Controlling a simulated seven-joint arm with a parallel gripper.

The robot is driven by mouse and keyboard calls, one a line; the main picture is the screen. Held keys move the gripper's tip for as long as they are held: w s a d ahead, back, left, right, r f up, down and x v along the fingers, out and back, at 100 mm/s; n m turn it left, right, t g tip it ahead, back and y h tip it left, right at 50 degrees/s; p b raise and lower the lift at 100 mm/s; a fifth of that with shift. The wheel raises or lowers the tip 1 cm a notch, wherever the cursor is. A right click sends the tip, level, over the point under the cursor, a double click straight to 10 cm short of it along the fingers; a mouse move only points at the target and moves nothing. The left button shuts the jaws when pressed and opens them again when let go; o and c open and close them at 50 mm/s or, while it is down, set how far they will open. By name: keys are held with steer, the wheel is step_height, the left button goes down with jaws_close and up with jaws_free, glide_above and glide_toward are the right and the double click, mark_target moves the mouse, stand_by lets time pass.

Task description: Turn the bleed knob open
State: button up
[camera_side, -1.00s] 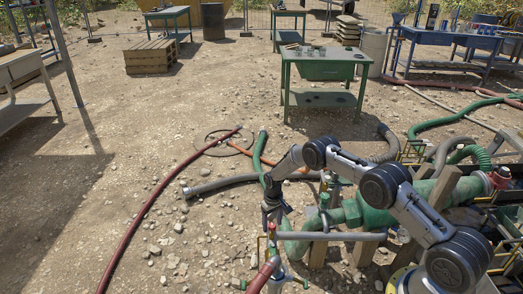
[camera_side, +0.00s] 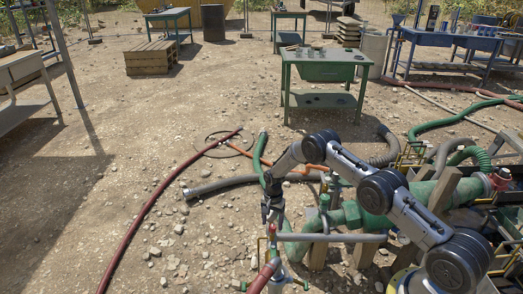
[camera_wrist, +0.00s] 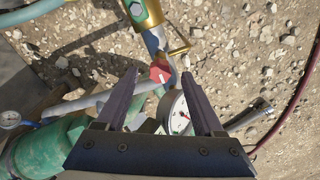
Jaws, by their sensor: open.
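A red faceted knob (camera_wrist: 160,72), which looks like the bleed knob, shows in the wrist view near the fingertips. It sits on the pipework beside a brass fitting. My gripper (camera_wrist: 158,76) is open, with one dark finger to each side of the knob in the picture. I cannot tell how far the knob lies beyond the tips, and no contact shows. In the side view my gripper (camera_side: 271,222) points down just above a small red part on the pipe stand, and the details there are too small to tell.
A round white-faced gauge (camera_wrist: 178,117) lies close between the fingers. A brass cylinder (camera_wrist: 145,10) stands ahead of the knob. A green pipe assembly (camera_side: 350,214) and grey pipe are to the right in the side view. A dark red hose (camera_side: 150,205) crosses open gravel at left.

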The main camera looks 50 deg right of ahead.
step_height(320, 180, up, 13)
step_height(320, 180, up, 19)
steer(key=t, duration=0.3)
glide_above(272, 227)
steer(key=w+a, duration=0.3)
steer(key=shift+s+a+r+n+h, duration=0.15)
steer(key=shift+s+r+n+h, duration=0.15)
steer(key=shift+r+n, duration=0.25)
